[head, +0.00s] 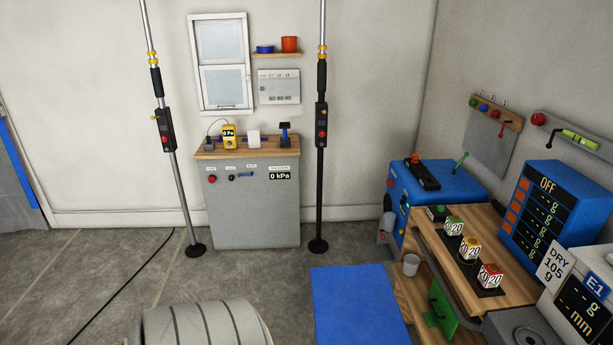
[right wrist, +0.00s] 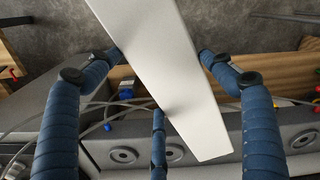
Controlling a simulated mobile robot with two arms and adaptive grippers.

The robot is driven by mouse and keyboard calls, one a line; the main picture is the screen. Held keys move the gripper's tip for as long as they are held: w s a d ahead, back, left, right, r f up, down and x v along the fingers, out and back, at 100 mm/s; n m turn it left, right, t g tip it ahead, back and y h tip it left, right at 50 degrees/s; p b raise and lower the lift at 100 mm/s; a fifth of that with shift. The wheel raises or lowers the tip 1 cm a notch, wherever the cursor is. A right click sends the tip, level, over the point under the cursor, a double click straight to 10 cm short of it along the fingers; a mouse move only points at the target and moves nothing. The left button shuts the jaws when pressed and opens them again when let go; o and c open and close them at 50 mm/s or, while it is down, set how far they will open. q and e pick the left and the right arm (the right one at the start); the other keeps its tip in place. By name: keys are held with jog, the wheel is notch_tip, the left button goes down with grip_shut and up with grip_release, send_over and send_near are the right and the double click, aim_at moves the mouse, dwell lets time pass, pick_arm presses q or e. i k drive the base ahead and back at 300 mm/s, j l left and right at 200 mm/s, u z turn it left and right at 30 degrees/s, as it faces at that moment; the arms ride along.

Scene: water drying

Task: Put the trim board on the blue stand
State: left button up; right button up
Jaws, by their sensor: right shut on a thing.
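The trim board, a long white board (right wrist: 168,85), runs diagonally across the right wrist view, from the top edge to the lower right. My right gripper (right wrist: 160,58) has blue ribbed fingers on both sides of the board, with one more below it, and is shut on it. Neither gripper shows in the head view. A flat blue rectangular surface (head: 358,305) lies low in the middle of the head view; whether it is the blue stand's top or a mat, I cannot tell. A small dark blue upright (head: 285,135) stands on the grey cabinet.
The grey cabinet (head: 252,207) has a wooden top with a yellow meter (head: 228,136). Two poles (head: 172,170) stand in front of the wall. A wooden bench (head: 463,245) at right carries several numbered cubes and a blue display box (head: 556,205). Grey floor (head: 130,265) is open at left.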

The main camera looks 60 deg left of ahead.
aim_at(347, 306)
jog(key=j+u, duration=0.2)
jog(key=j, duration=0.2)
jog(key=i+j+u, duration=0.2)
jog(key=j, duration=0.15)
jog(key=j+u, duration=0.15)
jog(key=j, duration=0.25)
jog(key=j+u, duration=0.2)
jog(key=j, duration=0.15)
jog(key=i+j+u, duration=0.2)
jog(key=j, duration=0.15)
jog(key=i+j, duration=0.1)
jog(key=j, duration=0.3)
jog(key=i, duration=0.05)
